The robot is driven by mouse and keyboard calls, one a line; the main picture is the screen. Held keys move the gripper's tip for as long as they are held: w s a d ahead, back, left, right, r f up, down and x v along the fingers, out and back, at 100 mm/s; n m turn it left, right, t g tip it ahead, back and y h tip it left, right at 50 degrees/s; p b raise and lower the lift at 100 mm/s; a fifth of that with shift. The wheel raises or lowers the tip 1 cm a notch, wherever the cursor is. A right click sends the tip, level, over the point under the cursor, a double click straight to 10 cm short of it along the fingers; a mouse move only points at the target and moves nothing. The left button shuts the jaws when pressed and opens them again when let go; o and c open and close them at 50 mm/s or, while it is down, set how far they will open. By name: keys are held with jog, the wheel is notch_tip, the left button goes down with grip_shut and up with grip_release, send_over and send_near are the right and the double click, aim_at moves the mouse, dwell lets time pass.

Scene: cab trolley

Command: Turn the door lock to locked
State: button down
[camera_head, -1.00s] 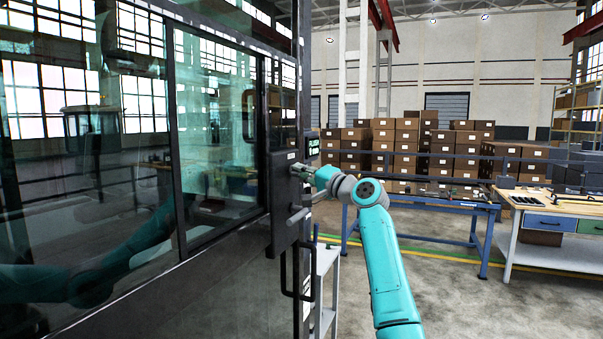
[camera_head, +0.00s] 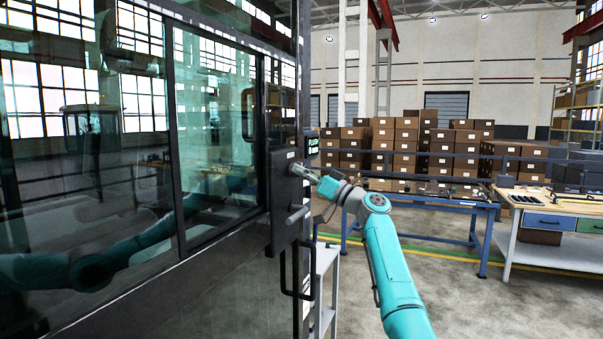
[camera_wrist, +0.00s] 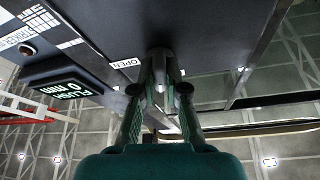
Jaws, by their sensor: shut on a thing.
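The cab door (camera_head: 190,258) with large dark glass panes fills the left of the head view. A dark lock plate (camera_head: 281,222) is on its right edge. My gripper (camera_head: 303,172) reaches the upper part of this plate. In the wrist view my gripper (camera_wrist: 160,88) is shut on a grey lock knob (camera_wrist: 160,62) that stands out from the dark panel. The fingers cover part of the knob. A white OPEN label (camera_wrist: 125,63) is just left of the knob. The knob's exact turn angle is hard to tell.
A second grey cylinder (camera_head: 298,214) sticks out below my gripper, above a black bar handle (camera_head: 285,275). A display reading FLUSH 0 mm (camera_wrist: 60,88) is beside the panel. A blue-framed table (camera_head: 430,200) and workbench (camera_head: 555,205) stand right, with open floor before them.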

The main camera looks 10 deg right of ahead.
jog(key=shift+w+f+n+g+y, duration=0.1)
jog(key=shift+n+g+y, duration=0.6)
jog(key=shift+n, duration=1.5)
jog(key=c, duration=1.2)
grip_release()
jog(key=v, duration=1.2)
jog(key=shift+w+d, duration=0.1)
